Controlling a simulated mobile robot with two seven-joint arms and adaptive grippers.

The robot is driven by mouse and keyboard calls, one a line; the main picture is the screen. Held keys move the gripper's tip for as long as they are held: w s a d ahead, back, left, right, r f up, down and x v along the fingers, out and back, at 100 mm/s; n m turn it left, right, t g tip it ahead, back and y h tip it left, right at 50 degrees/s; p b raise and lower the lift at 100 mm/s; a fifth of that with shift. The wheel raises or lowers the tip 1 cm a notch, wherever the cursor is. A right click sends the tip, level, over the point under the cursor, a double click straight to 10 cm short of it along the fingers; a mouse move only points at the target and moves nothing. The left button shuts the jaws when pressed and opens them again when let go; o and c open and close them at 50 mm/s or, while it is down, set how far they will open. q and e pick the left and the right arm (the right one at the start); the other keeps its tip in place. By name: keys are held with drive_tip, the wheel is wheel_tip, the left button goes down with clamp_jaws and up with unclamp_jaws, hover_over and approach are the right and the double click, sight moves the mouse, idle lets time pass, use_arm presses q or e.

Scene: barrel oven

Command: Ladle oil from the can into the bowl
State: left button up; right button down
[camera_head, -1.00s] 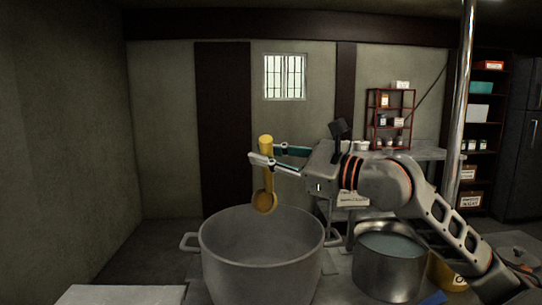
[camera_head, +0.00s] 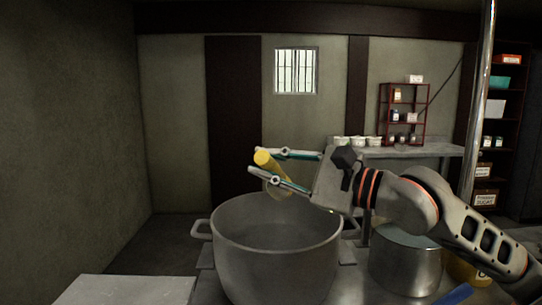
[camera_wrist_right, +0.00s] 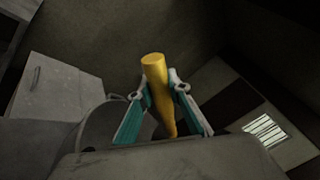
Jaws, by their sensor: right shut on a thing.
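My right gripper (camera_head: 256,162) is shut on the yellow ladle (camera_head: 264,159), above the large grey pot (camera_head: 277,268). The ladle is tilted, with its handle's top end toward the left and its lower part largely hidden behind a finger. Its scoop cannot be made out clearly. In the right wrist view the ladle handle (camera_wrist_right: 155,70) stands between the two fingers (camera_wrist_right: 157,92). A smaller metal pot (camera_head: 405,270) stands right of the large pot, partly behind my arm, with a greyish surface inside. I cannot tell which vessel is the can or the bowl. My left gripper is out of view.
A yellow container (camera_head: 467,272) stands right of the smaller pot, partly hidden by my arm. A blue object (camera_head: 455,294) lies at the front. A pale flat-topped block (camera_head: 125,291) is at the front left. A metal pole (camera_head: 478,110) rises at the right.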

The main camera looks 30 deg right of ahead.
drive_tip(key=shift+s+a+r+p, duration=0.1)
drive_tip(key=shift+s+r+p, duration=0.25)
drive_tip(key=shift+r+p, duration=0.05)
drive_tip(key=shift+a+f+n+p, duration=0.15)
drive_tip(key=shift+f+n+p, duration=0.35)
drive_tip(key=shift+p, duration=0.25)
drive_tip(key=shift+a+f+n+p, duration=0.15)
drive_tip(key=shift+n+p, duration=0.15)
drive_tip(key=shift+p, duration=0.65)
drive_tip(key=shift+s+a+f+p, duration=0.1)
drive_tip(key=shift+p, duration=0.3)
drive_tip(key=shift+a+f+n+p, duration=0.1)
drive_tip(key=shift+f+n+p, duration=0.2)
drive_tip(key=shift+f+p, duration=0.1)
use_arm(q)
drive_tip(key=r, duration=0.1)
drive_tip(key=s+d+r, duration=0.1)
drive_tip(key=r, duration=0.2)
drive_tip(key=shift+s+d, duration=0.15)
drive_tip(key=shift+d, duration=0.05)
use_arm(e)
drive_tip(key=shift+f, duration=0.25)
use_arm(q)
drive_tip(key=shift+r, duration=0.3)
